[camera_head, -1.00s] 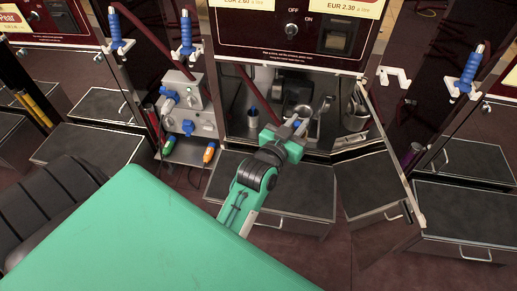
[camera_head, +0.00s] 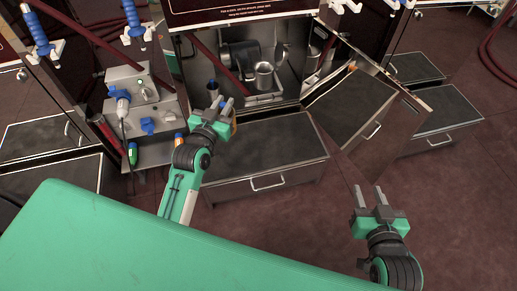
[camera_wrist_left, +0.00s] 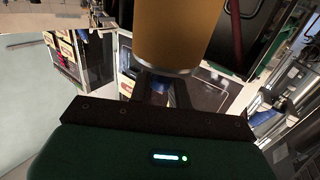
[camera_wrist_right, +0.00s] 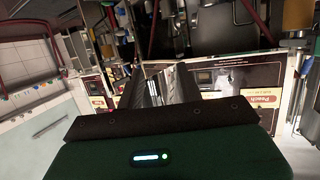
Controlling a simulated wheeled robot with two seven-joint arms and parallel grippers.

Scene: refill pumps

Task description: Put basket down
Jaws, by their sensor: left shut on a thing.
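My left gripper (camera_head: 221,103) is in front of the open cabinet's lower left edge, above the grey drawer unit. It is shut on a tan cylinder with a metal ring, seen large in the left wrist view (camera_wrist_left: 172,28). Only a sliver of tan shows beside its fingers in the head view. I cannot tell whether this cylinder belongs to the basket, and no basket is clearly recognisable. My right gripper (camera_head: 371,192) is at the lower right, over the floor, fingers apart and empty.
A metal cup (camera_head: 265,77) stands inside the open cabinet. The cabinet door (camera_head: 350,105) hangs open to the right. A drawer unit (camera_head: 265,155) with a dark top stands below. A control box (camera_head: 140,90) with blue knobs is left.

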